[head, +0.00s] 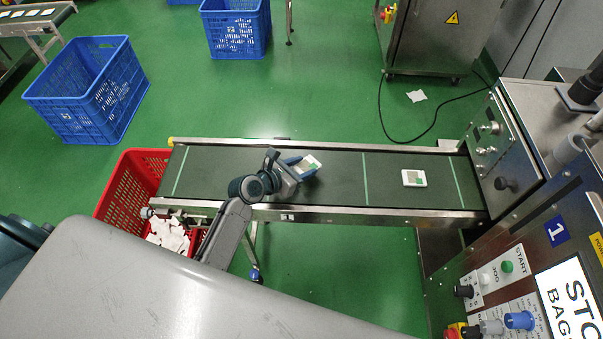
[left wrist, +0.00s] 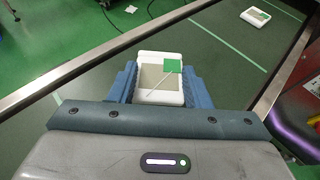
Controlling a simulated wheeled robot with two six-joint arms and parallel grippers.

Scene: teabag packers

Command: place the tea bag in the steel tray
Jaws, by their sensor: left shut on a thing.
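My left gripper (head: 299,169) is shut on a tea bag (head: 312,163), over the dark conveyor belt. In the left wrist view the same tea bag (left wrist: 150,92), pale with a white rim, a green tag (left wrist: 172,66) and a string, sits between the two blue fingers. Whether it touches the belt I cannot tell. A second tea bag (head: 414,178) with a green tag lies on the belt to the right; it also shows in the left wrist view (left wrist: 256,16). I cannot make out a steel tray in either view. My right gripper is not in view.
The belt (head: 335,180) has raised metal side rails. A red crate (head: 125,193) with white tea bags (head: 168,233) stands at its left end. A machine with a control panel (head: 515,270) stands at the right. Blue crates (head: 88,88) stand on the green floor behind.

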